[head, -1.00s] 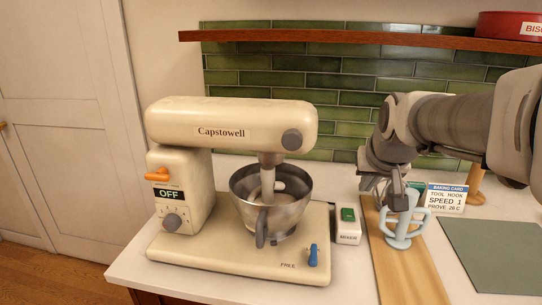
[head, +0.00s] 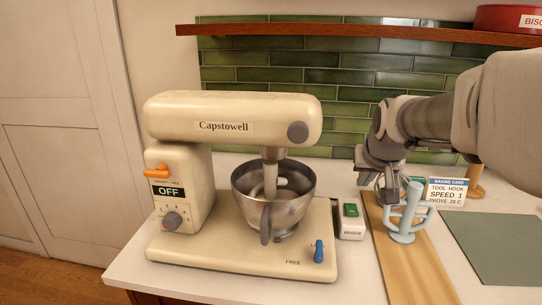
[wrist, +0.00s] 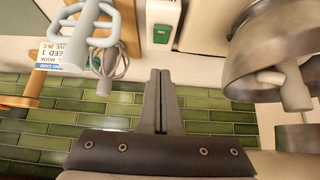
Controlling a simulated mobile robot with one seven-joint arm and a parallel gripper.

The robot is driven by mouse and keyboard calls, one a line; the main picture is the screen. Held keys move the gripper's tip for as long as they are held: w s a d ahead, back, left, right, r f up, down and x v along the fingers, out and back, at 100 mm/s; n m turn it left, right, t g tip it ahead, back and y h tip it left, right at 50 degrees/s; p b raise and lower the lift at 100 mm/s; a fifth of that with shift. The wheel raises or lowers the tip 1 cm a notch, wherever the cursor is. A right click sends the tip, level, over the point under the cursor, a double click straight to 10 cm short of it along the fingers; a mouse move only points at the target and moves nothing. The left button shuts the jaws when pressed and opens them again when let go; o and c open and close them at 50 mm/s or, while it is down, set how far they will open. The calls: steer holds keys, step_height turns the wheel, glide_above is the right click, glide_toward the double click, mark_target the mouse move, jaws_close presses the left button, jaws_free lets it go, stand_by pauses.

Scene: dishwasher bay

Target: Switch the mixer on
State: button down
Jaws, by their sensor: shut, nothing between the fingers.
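The cream mixer (head: 232,112), marked Capstowell, stands on the left of the counter with its head level over a steel bowl (head: 286,209). Its display (head: 168,191) reads OFF. Below that is a grey knob (head: 172,221), above it an orange lever (head: 157,172), and a blue lever (head: 319,251) sits on the base by the word FREE. A white switch box (head: 351,229) labelled MIXER has a green rocker (head: 351,210), reading ON in the wrist view (wrist: 161,33). My gripper (head: 388,193) is shut and empty, right of the box and apart from it; its fingers show in the wrist view (wrist: 160,74).
A pale blue beater-like tool (head: 405,216) stands on the wooden board (head: 418,266) close by my gripper. Behind it is a baking card (head: 446,191) reading tool hook, speed 1. A wooden shelf (head: 350,36) runs above. A green mat (head: 500,245) lies right.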

steer(key=b, duration=0.1)
glide_above(352, 212)
steer(key=f, duration=0.7)
steer(key=shift+s, duration=0.25)
steer(key=shift+s+f+b, duration=0.15)
steer(key=shift+f+b, duration=0.1)
steer(key=shift+f, duration=0.3)
steer(key=shift+s+f+b, duration=0.15)
steer(key=shift+f+b, duration=0.05)
steer(key=shift+f, duration=0.9)
steer(key=shift+s+a+f+b, duration=0.1)
steer(key=shift+s+f+b, duration=0.1)
steer(key=shift+f+b, duration=0.45)
steer(key=shift+r, duration=0.4)
steer(key=shift+r+p, duration=0.7)
steer(key=shift+r, duration=0.05)
